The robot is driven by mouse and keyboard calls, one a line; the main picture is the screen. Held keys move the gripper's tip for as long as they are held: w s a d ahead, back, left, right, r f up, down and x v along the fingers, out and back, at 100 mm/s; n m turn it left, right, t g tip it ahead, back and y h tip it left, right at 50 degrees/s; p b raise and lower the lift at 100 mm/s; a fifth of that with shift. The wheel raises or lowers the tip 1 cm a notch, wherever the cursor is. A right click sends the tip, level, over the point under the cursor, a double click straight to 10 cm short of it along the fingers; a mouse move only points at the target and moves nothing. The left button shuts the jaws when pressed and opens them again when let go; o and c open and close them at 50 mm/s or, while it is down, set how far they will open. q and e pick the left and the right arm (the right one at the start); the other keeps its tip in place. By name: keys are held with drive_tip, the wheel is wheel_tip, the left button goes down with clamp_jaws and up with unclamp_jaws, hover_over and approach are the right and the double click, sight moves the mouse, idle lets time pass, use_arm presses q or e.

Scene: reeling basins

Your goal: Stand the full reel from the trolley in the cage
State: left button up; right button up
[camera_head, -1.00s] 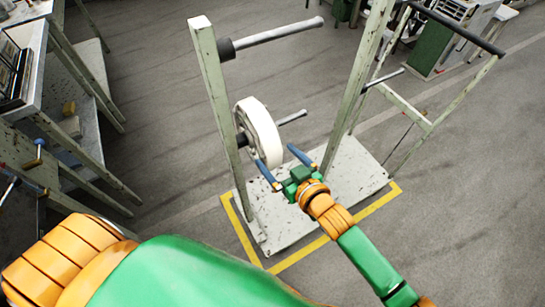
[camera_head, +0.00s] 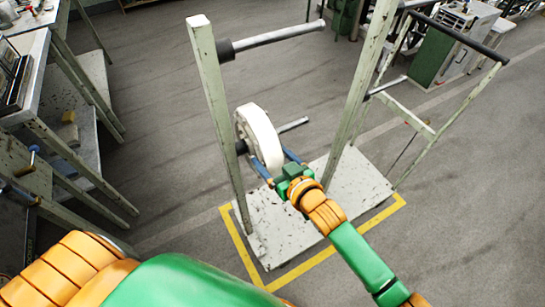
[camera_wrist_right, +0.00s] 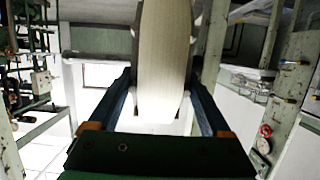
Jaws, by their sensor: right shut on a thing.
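The full reel (camera_head: 262,137) is a white, thick disc on the lower peg (camera_head: 293,125) of the trolley (camera_head: 262,215). In the right wrist view the reel (camera_wrist_right: 165,60) stands on edge between the two blue fingers. My right gripper (camera_head: 277,168) is shut on the reel at its near lower rim. In the wrist view the right gripper (camera_wrist_right: 160,105) has one finger on each side of the reel. My left gripper is not in view. I cannot make out a cage for certain.
The trolley's upper peg (camera_head: 275,38) is bare. Its upright posts (camera_head: 222,110) stand on either side of my right arm's reach. Yellow floor tape (camera_head: 240,248) frames the trolley. A cluttered bench (camera_head: 85,150) is at left. The grey floor between is clear.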

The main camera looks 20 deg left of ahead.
drive_tip(key=shift+r, duration=0.15)
drive_tip(key=shift+r+p, duration=0.25)
drive_tip(key=shift+p, duration=0.25)
drive_tip(key=w+d+b, duration=0.8)
drive_tip(key=w+b, duration=0.3)
drive_tip(key=b, duration=0.1)
drive_tip(key=shift+d, duration=0.35)
idle(0.5)
drive_tip(key=shift+r, duration=0.1)
